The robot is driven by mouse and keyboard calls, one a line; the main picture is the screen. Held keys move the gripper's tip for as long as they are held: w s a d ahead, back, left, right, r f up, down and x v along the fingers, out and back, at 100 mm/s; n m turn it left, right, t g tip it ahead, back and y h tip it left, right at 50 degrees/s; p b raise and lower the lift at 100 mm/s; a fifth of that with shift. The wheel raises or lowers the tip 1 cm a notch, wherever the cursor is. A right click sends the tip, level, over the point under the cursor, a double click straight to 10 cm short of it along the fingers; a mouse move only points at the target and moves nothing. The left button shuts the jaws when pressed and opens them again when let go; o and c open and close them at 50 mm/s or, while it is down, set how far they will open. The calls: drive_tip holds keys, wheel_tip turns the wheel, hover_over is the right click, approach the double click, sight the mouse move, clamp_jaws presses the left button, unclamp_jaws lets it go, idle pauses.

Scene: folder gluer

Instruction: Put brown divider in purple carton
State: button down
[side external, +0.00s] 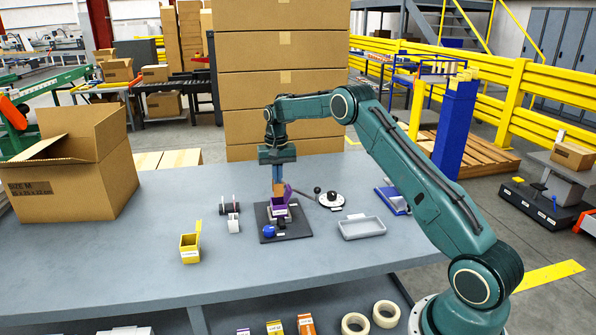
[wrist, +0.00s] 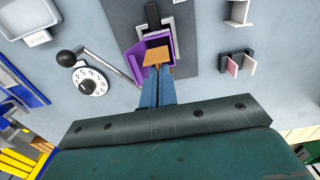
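The purple carton (side external: 280,212) stands with its flap open on a dark plate in the middle of the table. It also shows in the wrist view (wrist: 136,62), with its open side toward my gripper. My gripper (side external: 278,182) points down above the carton, and its blue fingers are close together. The brown divider (wrist: 156,57) is at the fingertips, over the carton's opening. It shows as a small brown piece (side external: 279,189) below the fingers in the side view. The fingers appear shut on it. Whether its lower edge is inside the carton is hidden.
A lever dial (side external: 331,200) and a grey tray (side external: 361,228) stand right of the dark plate (side external: 298,230). A yellow carton (side external: 190,249), a white holder (side external: 234,224) and a small divider rack (wrist: 235,65) are nearby. A large cardboard box (side external: 85,180) stands at the left.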

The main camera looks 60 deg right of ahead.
sight(278, 191)
drive_tip(key=shift+f, duration=2.6)
drive_tip(key=c, duration=1.6)
unclamp_jaws()
drive_tip(key=shift+r, duration=4.95)
drive_tip(key=shift+r, duration=0.15)
